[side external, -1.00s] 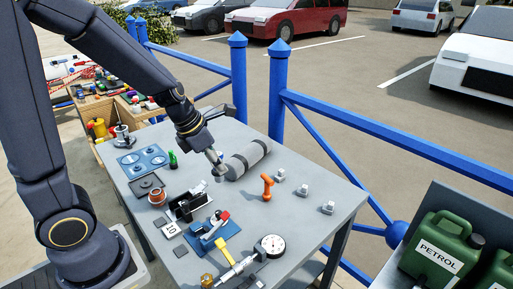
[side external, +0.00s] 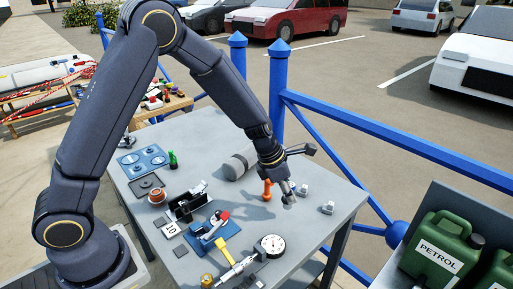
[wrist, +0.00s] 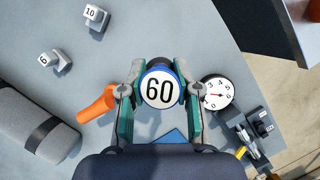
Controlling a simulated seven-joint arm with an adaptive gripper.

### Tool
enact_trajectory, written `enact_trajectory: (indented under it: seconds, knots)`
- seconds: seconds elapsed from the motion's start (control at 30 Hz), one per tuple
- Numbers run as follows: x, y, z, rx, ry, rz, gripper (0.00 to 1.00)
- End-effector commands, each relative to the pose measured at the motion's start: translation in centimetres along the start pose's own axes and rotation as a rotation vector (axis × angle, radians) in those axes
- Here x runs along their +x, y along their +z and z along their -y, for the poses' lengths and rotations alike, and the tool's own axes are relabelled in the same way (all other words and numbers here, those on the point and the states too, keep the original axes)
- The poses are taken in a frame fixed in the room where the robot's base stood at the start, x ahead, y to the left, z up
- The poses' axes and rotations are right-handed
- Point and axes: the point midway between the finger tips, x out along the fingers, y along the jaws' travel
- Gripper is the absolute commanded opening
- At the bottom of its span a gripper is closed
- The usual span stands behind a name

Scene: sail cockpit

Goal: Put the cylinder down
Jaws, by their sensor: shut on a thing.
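In the side external view my gripper (side external: 289,197) is low over the right part of the grey table (side external: 225,265), just right of the orange handle-like object (side external: 267,189). The held cylinder is small and partly hidden by the fingers there. I cannot tell whether its bottom touches the table.
Small grey numbered blocks (side external: 328,208) stand right of my gripper. A grey banded roll (side external: 236,164) lies behind, left. A round dial gauge (side external: 271,244) lies in front, and a blue fixture (side external: 207,232) front left. A blue railing (side external: 400,140) runs behind the table.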

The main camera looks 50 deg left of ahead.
Motion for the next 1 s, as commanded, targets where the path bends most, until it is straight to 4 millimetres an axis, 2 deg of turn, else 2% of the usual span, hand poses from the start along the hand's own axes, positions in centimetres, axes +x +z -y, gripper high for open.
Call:
enact_trajectory:
  seconds: [0.23, 0.4, 0.8, 0.83, 1.0]
  knots:
    - [2.5, 0.5, -0.8, -0.002, 0.0, -0.001, 0.0]
    - [4.6, -0.5, -0.7, -0.002, 0.0, -0.001, 0.0]
    - [5.1, -0.7, -0.7, 0.0, 0.001, 0.0, 0.0]
    - [5.2, -0.8, -0.7, 0.001, 0.001, 0.0, 0.32]
    - [5.1, -0.8, -0.7, 0.001, 0.001, 0.0, 0.5]
